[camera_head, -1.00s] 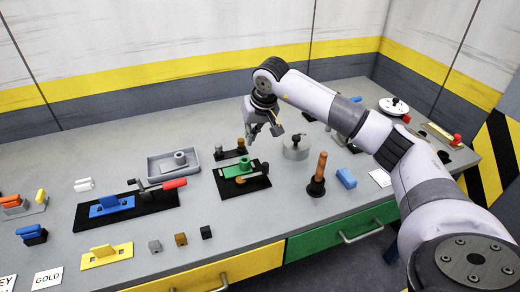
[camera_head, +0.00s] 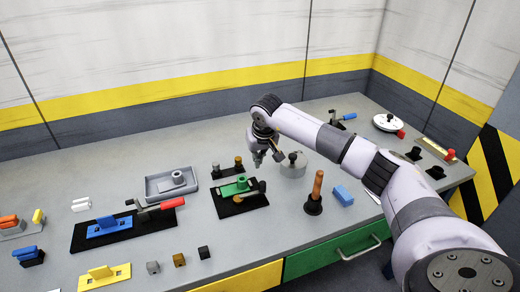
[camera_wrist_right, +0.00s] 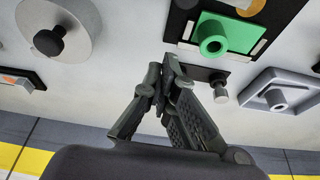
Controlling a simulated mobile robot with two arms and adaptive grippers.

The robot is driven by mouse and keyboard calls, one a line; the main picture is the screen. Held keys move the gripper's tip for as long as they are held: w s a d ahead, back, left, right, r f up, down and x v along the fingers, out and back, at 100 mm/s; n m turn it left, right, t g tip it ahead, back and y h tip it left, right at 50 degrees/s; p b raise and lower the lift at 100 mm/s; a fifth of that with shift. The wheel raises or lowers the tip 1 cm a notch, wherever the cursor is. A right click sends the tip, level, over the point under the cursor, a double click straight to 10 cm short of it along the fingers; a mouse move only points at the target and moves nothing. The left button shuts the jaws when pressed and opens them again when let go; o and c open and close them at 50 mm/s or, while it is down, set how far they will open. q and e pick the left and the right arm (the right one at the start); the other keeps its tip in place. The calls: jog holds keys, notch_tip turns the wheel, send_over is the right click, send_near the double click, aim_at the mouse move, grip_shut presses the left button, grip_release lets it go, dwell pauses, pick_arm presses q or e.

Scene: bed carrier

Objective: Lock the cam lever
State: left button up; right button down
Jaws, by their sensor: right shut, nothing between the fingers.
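A green block with a raised ring (camera_head: 236,188) sits on a black base plate, with a dark, brown-ended lever (camera_head: 258,188) at its right side. It also shows in the wrist view (camera_wrist_right: 229,36). A red-handled lever (camera_head: 163,204) lies beside a blue plate (camera_head: 109,228) on another black base. I cannot tell for certain which is the cam lever. My right gripper (camera_head: 268,163) is shut and empty, above the table behind the green block and left of the round silver disc. In the wrist view its fingertips (camera_wrist_right: 168,65) appear apart from the block. The left gripper is out of view.
The silver disc with a black knob (camera_head: 293,169) stands close to the right gripper. A grey tray (camera_head: 152,192) is at left. A brown-handled upright tool (camera_head: 316,190) and a blue block (camera_head: 343,196) are at right. Small cubes lie in front.

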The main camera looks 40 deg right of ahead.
jog(key=x, duration=0.3)
jog(key=shift+p, duration=0.3)
jog(key=s+p, duration=0.1)
jog(key=s, duration=0.1)
jog(key=shift+s+a+p, duration=0.3)
jog(key=shift+a+p, duration=0.1)
jog(key=shift+s+a, duration=0.15)
jog(key=shift+s, duration=0.4)
jog(key=shift+f, duration=0.15)
